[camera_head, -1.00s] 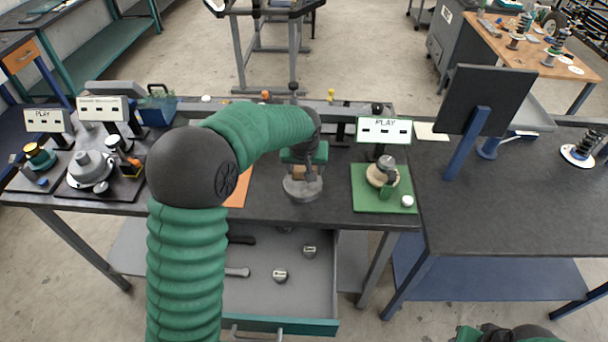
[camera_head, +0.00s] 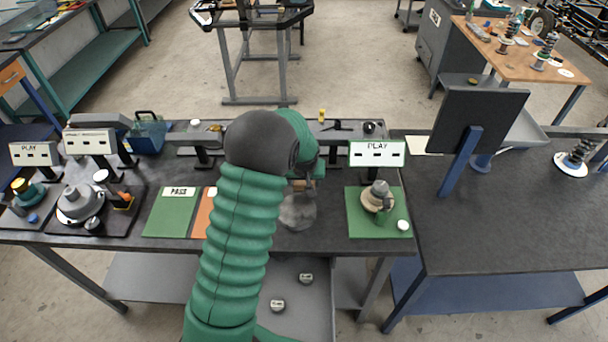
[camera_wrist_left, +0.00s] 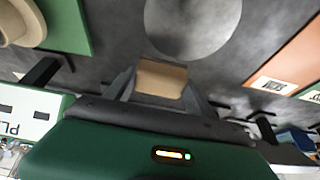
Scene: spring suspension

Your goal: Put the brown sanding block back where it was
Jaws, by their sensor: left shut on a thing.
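My left gripper (camera_wrist_left: 160,85) is shut on the brown sanding block (camera_wrist_left: 161,79), which shows between its two fingers in the left wrist view. In the head view, my left arm comes up from below and its elbow hides much of the hand. The gripper (camera_head: 303,184) is there just behind a round grey disc (camera_head: 298,212) on the dark bench. The disc also shows in the left wrist view (camera_wrist_left: 192,24), beside the block. How high the block is above the bench is hard to tell. My right gripper is not in view.
A green mat (camera_head: 354,228) with a stacked part lies right of the disc. Green (camera_head: 165,223) and orange (camera_head: 203,215) mats lie left. Sign stands and small tools line the back. An open drawer (camera_head: 310,315) with small metal pieces sits below the front edge. A monitor (camera_head: 482,125) stands right.

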